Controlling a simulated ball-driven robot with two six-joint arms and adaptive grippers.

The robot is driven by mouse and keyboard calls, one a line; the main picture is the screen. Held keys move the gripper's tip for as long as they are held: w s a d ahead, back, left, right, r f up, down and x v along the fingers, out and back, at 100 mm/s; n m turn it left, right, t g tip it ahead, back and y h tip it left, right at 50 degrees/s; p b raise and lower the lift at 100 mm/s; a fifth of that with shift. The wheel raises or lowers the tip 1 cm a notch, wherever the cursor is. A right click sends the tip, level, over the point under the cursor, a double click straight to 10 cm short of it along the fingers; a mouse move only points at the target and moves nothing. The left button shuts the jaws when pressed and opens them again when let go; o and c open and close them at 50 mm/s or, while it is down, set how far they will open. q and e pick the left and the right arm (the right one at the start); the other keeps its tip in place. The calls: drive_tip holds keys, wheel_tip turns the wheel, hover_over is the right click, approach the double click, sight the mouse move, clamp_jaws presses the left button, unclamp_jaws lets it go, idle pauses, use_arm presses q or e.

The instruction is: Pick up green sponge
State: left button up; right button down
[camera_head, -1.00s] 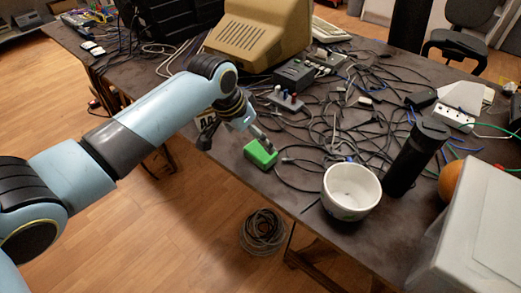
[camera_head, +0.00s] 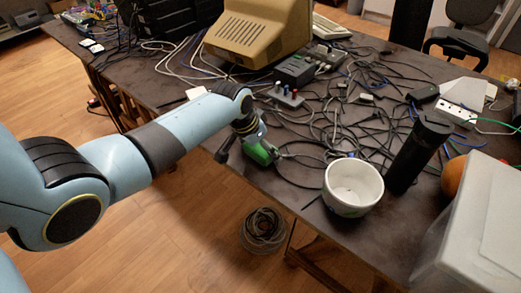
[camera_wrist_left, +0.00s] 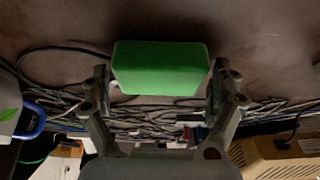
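The green sponge (camera_head: 259,153) lies near the front edge of the dark table. My left gripper (camera_head: 246,146) is down at the sponge and partly covers it. In the left wrist view the sponge (camera_wrist_left: 160,68) sits between the two fingertips of my left gripper (camera_wrist_left: 159,76), one on each side. The fingers are spread wide, with a thin gap seeming to show beside the sponge; firm contact is not visible. My right gripper is in neither view.
A white bowl (camera_head: 352,187) and a black cylinder (camera_head: 418,155) stand to the right of the sponge. Tangled cables (camera_head: 340,115) cover the table behind it. A beige monitor (camera_head: 258,32) stands at the back. The table's front edge is close to the sponge.

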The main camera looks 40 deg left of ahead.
use_arm(q)
drive_tip(key=c, duration=0.6)
drive_tip(key=shift+r, duration=0.3)
wheel_tip(320, 180, up, 4)
drive_tip(key=shift+w+f+p, duration=0.1)
drive_tip(key=shift+p, duration=0.2)
drive_tip(key=w+d+r, duration=0.1)
drive_tip(key=d+r, duration=0.1)
drive_tip(key=d, duration=0.1)
drive_tip(key=w+d+r, duration=0.2)
drive_tip(key=d, duration=0.2)
drive_tip(key=w+d+r+b, duration=0.1)
drive_tip(key=w+d+r, duration=0.1)
drive_tip(key=d, duration=0.1)
drive_tip(key=shift+w+d+r, duration=0.15)
drive_tip(key=shift+w+r, duration=0.1)
drive_tip(key=shift+r, duration=0.05)
